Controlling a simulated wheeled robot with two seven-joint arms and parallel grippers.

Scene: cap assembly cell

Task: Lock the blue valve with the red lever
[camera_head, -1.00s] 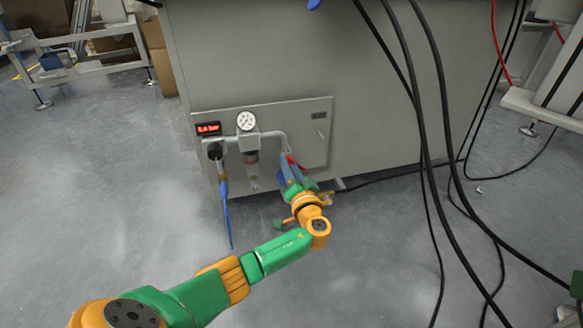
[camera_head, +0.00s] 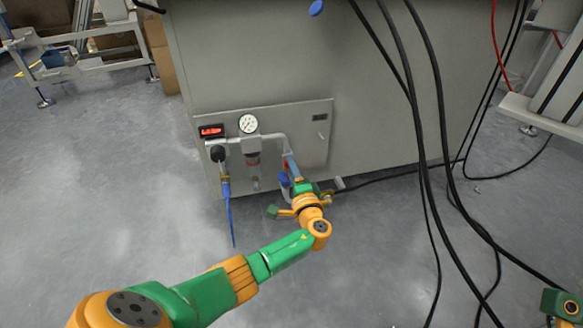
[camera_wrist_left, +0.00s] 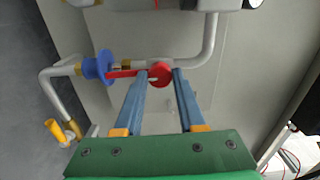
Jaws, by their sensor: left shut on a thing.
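The blue valve (camera_wrist_left: 97,67) is a round blue disc on the grey pipe, left of my fingers in the left wrist view. It shows as a small blue patch in the head view (camera_head: 284,180). The red lever (camera_wrist_left: 122,73) runs right from the blue disc and ends in a round red tip. My left gripper (camera_wrist_left: 160,74) is shut on the red lever, with the round tip between its two blue-grey fingertips. In the head view my left gripper (camera_head: 289,162) is low at the panel's right part and largely hides the lever.
A blue hose (camera_head: 232,220) hangs below. Black cables (camera_head: 425,150) hang on the right.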

